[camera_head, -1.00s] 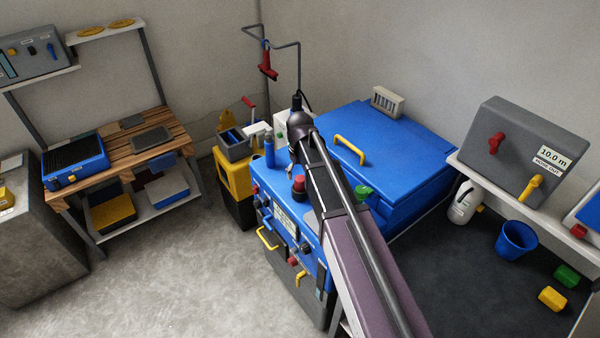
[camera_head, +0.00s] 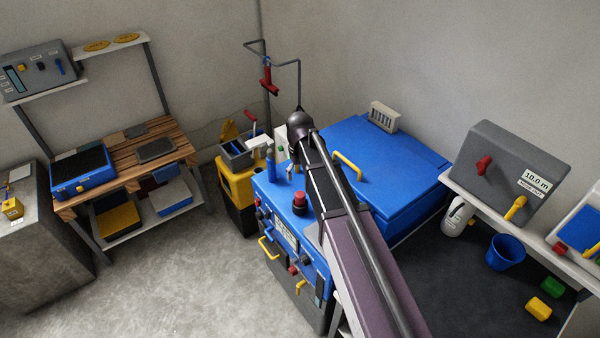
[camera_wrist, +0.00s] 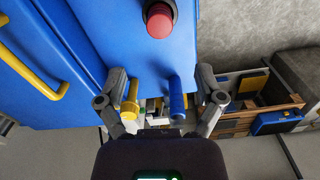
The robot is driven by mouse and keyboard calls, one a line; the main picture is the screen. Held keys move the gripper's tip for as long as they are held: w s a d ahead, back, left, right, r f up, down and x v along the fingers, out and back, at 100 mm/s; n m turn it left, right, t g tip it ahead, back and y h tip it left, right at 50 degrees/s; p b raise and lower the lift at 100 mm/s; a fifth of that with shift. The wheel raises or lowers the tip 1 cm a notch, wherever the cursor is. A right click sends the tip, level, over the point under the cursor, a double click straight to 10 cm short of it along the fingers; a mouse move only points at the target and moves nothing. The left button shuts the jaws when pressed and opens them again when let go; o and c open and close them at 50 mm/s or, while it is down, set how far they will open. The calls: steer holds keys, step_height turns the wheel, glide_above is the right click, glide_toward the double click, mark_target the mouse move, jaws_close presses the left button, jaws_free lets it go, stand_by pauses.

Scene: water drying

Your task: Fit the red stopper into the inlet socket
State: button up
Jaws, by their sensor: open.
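A red round-topped piece on a dark collar (camera_head: 299,203) stands on the blue machine's top near its front edge. It also shows at the top of the wrist view (camera_wrist: 159,22). I cannot tell whether it is the red stopper, and I cannot make out the inlet socket for sure. My gripper (camera_wrist: 160,92) is open and empty, with its fingers spread wide, below the red piece in the wrist view. A blue cylinder (camera_wrist: 177,98) and a yellow piece (camera_wrist: 130,103) show between the fingers. In the head view my arm hides most of the gripper.
The blue machine (camera_head: 385,165) has a yellow handle (camera_head: 347,166) on its lid. A red tool (camera_head: 268,84) hangs from a bent pipe behind my arm. A yellow cart (camera_head: 236,183) stands left of the machine. A wooden bench (camera_head: 120,172) is farther left, with clear floor between.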

steer(key=shift+r, duration=0.3)
stand_by(0.5)
steer(key=s+d+m, duration=0.5)
steer(key=s+d, duration=0.9)
steer(key=s, duration=0.3)
steer(key=shift+s+d, duration=0.3)
steer(key=shift+s, duration=0.05)
steer(key=shift+f, duration=0.15)
steer(key=shift+f+b, duration=1.2)
